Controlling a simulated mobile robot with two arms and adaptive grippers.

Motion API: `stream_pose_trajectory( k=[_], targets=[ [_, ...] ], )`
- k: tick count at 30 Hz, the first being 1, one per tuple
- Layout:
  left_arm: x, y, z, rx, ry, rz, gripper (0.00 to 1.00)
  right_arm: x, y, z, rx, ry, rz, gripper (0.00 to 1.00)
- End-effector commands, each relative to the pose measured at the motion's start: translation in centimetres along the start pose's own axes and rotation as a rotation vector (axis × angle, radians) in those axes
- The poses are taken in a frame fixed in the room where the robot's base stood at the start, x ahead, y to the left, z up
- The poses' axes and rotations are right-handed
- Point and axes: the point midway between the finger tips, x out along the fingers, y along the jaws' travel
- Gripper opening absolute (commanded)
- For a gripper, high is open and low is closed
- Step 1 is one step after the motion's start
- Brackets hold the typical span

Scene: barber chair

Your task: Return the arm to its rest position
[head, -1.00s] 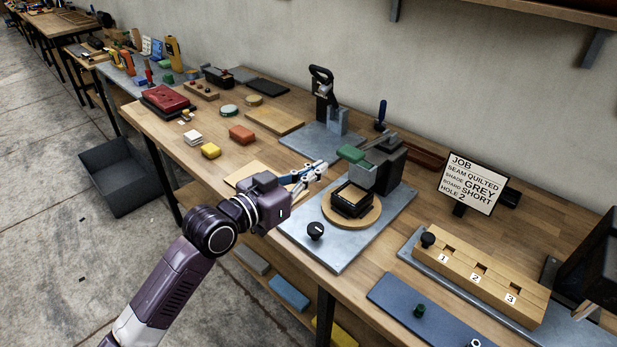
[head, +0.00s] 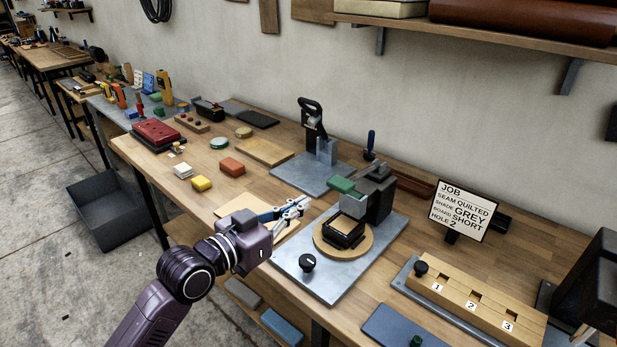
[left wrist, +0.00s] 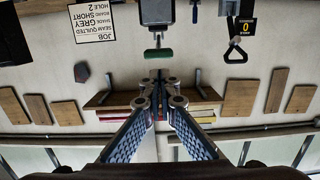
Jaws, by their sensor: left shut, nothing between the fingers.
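My left gripper (head: 290,211) is shut and empty. My left arm (head: 175,285) comes in from the lower left. My right gripper is not in view.
Behind the turntable stands a grey fixture with a green pad (head: 341,185). A job sign (head: 462,211) and a wooden block with numbered holes (head: 470,293) are to the right. Coloured blocks lie left. A dark bin (head: 108,208) is on the floor. A shelf (head: 480,33) juts from the wall.

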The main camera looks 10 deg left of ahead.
Motion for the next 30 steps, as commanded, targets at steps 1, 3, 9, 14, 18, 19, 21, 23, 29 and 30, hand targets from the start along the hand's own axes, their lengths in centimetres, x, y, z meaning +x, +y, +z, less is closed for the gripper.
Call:
stream_pose_trajectory(
  k=[1,3,9,14,18,19,21,23,29,30],
  targets=[
    [0.0,0.1,0.2,-0.001,-0.004,0.0,0.0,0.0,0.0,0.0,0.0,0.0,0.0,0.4],
    [-0.3,0.4,1.1,-0.005,-0.024,-0.001,0.0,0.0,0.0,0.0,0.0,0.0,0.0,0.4],
    [-3.7,3.1,9.8,-0.042,-0.245,-0.037,0.0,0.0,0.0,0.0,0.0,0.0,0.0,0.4],
    [-10.3,5.3,18.8,-0.097,-0.521,-0.118,0.0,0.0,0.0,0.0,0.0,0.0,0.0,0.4],
    [-17.1,6.7,24.4,-0.152,-0.741,-0.205,0.0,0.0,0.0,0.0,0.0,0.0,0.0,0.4],
    [-18.4,6.9,25.3,-0.163,-0.782,-0.222,0.0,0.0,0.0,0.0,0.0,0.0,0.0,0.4],
    [-21.4,7.5,27.0,-0.188,-0.867,-0.259,0.0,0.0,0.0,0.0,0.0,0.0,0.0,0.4],
    [-23.9,7.9,28.2,-0.208,-0.935,-0.29,0.0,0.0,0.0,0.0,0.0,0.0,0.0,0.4],
    [-31.3,9.5,30.8,-0.271,-1.13,-0.382,0.0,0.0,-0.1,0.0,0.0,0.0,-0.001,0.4],
    [-32.8,9.8,31.1,-0.284,-1.167,-0.401,0.0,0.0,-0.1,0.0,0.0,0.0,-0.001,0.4]
  ],
)
